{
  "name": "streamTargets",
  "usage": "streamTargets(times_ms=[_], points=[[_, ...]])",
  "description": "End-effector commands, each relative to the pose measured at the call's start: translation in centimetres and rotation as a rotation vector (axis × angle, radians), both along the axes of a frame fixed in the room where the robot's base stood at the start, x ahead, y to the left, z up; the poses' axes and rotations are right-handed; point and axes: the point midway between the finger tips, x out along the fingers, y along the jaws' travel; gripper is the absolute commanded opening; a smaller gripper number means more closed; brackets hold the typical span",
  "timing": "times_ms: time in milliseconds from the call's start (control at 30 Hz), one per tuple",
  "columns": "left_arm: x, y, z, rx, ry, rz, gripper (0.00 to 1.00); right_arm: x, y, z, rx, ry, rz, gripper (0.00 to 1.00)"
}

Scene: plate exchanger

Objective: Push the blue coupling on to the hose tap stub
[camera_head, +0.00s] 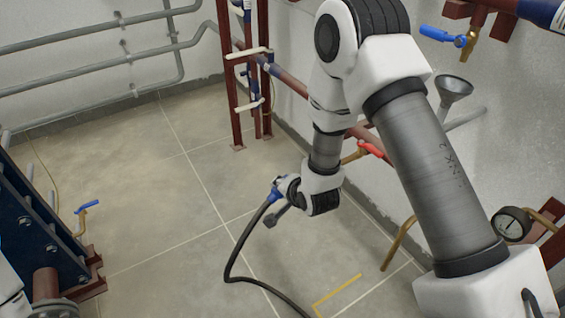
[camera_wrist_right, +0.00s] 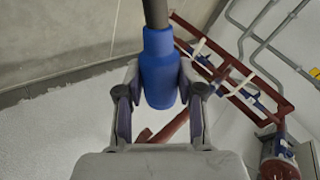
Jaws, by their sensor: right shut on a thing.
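The blue coupling (camera_head: 273,195) is on the end of a black hose (camera_head: 234,256) that trails to the floor. My right gripper (camera_head: 283,198) is shut on the coupling, above the floor near the middle of the head view. In the right wrist view the blue coupling (camera_wrist_right: 160,72) sits between the two fingers of the right gripper (camera_wrist_right: 161,88), with the hose leaving it upward. A brass tap (camera_head: 352,157) with a red handle (camera_head: 371,149) shows just behind my right wrist. Its stub cannot be made out. My left gripper is not in view.
A dark red pipe frame (camera_head: 233,100) stands at the back wall. A blue plate exchanger (camera_head: 38,215) with a blue-handled tap (camera_head: 86,208) is at left. A blue-handled valve (camera_head: 440,35), a funnel (camera_head: 454,88) and a gauge (camera_head: 513,224) are at right.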

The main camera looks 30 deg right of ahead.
Motion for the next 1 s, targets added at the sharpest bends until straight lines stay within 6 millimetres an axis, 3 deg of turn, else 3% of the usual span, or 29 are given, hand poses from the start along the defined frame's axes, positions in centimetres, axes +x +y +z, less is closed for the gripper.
streamTargets(times_ms=[33,167,467,1000], points=[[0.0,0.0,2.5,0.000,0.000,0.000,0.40,-0.9,-0.4,2.3,0.102,0.032,-0.060,0.00],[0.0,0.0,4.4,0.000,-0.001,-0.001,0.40,-3.0,-0.5,4.0,0.299,0.072,-0.187,0.00],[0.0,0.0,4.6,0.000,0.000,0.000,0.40,-3.5,-1.2,3.9,0.353,0.073,-0.227,0.00],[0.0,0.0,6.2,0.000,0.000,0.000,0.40,-3.3,-4.5,4.0,0.351,0.071,-0.227,0.00]])
